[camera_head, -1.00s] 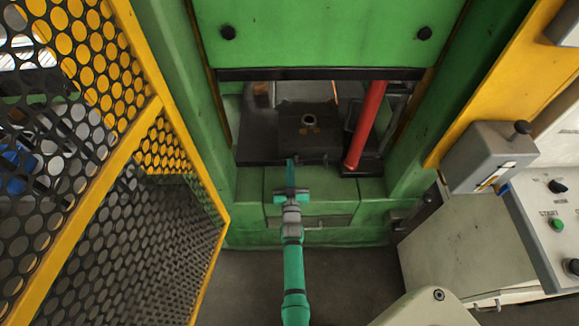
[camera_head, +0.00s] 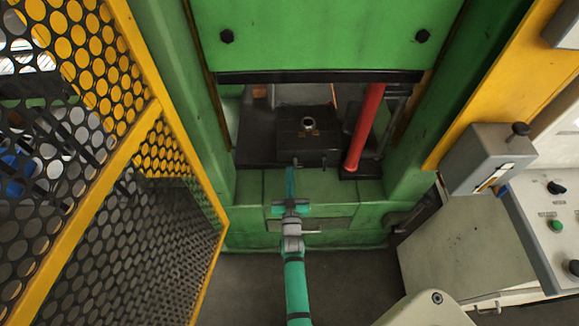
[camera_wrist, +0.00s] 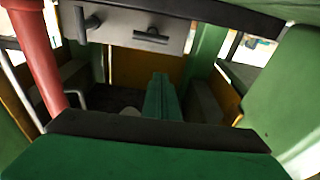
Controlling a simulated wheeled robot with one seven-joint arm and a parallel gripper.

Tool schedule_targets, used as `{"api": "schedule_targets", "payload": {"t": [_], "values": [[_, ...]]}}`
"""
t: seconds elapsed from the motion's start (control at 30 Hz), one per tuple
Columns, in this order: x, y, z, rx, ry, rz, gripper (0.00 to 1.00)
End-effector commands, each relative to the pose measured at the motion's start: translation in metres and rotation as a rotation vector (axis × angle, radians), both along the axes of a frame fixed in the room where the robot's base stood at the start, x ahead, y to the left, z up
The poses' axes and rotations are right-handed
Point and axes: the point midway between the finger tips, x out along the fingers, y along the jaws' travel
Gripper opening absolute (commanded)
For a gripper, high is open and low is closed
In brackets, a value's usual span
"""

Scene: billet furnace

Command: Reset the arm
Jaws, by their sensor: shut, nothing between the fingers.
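My gripper (camera_head: 291,172) is teal, with slim fingers that are together and empty. In the head view it points away from me, in front of the green press opening. The dark block with a round hole (camera_head: 308,124) sits inside the opening, beyond the fingertips. In the wrist view the gripper's fingers (camera_wrist: 160,96) show near the middle as a narrow closed pair, with nothing held between them.
A red post (camera_head: 365,128) stands at the opening's right side. The green panel (camera_head: 325,35) with a black lower edge hangs above. A yellow mesh guard (camera_head: 150,110) is at left. A control panel (camera_head: 550,225) is at right. Bare floor lies beside my arm.

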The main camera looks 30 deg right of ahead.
Motion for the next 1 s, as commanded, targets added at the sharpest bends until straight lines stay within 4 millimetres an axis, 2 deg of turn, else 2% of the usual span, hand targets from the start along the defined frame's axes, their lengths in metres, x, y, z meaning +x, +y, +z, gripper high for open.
{"api": "schedule_targets", "payload": {"t": [0.1,0.3,0.73,0.87,1.0], "values": [[-0.019,0.010,-0.004,0.000,0.002,-0.001,0.00],[-0.036,0.020,-0.006,-0.001,0.000,-0.003,0.00],[-0.043,0.028,-0.007,-0.001,0.003,0.004,0.00],[-0.061,0.050,-0.012,0.002,0.025,0.035,0.00],[-0.096,0.093,-0.015,0.008,0.063,0.101,0.00]]}}
